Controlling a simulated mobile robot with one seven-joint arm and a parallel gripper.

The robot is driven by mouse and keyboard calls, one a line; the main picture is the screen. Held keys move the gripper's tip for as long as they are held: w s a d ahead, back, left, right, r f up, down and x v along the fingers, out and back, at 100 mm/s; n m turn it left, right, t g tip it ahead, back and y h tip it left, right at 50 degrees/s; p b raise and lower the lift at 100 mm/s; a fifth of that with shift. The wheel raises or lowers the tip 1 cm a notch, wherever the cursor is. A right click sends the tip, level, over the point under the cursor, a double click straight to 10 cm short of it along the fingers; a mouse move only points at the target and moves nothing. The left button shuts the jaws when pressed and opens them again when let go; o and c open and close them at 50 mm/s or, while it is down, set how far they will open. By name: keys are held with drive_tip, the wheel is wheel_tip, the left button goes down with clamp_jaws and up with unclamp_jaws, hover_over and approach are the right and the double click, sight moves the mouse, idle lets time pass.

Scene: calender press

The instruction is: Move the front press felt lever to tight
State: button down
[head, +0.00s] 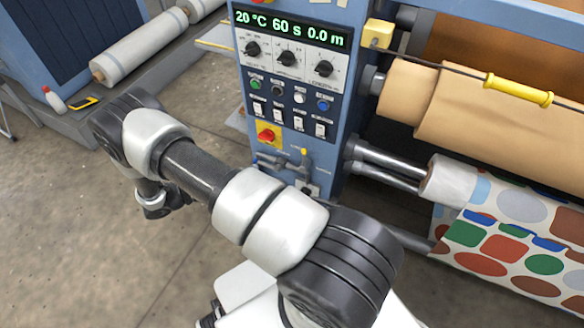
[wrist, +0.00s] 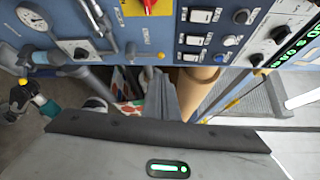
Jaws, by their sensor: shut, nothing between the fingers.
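Grey metal levers (head: 290,165) and fittings sit low on the blue control panel (head: 243,100), below the red rotary switch, one with a small yellow tip. In the wrist view a metal lever (wrist: 98,20) stands at upper left beside a round gauge (wrist: 81,49). The labels are too small to read, so I cannot tell which lever is the front press felt lever or its setting. My gripper (wrist: 163,97) is shut and empty in the wrist view, apart from the levers. In the head view my arm's end hangs left of the panel, with the fingers not clearly visible.
The panel carries a red switch on a yellow plate (head: 268,135), several toggles, buttons and dials, and a lit display (head: 291,25). Rollers with patterned fabric (head: 510,250) stand to the right. A wrapped roll (head: 140,48) lies at upper left. Bare floor (head: 60,200) is free on the left.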

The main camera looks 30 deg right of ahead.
drive_tip(key=f+n, duration=0.1)
drive_tip(key=f, duration=0.2)
drive_tip(key=f+n+t+h, duration=0.1)
drive_tip(key=shift+s+f+n+b, duration=0.2)
drive_tip(key=shift+s+n+b, duration=0.1)
drive_tip(key=shift+s, duration=0.05)
drive_tip(key=shift+d, duration=0.1)
drive_tip(key=d, duration=1.4)
drive_tip(key=shift+s, duration=0.4)
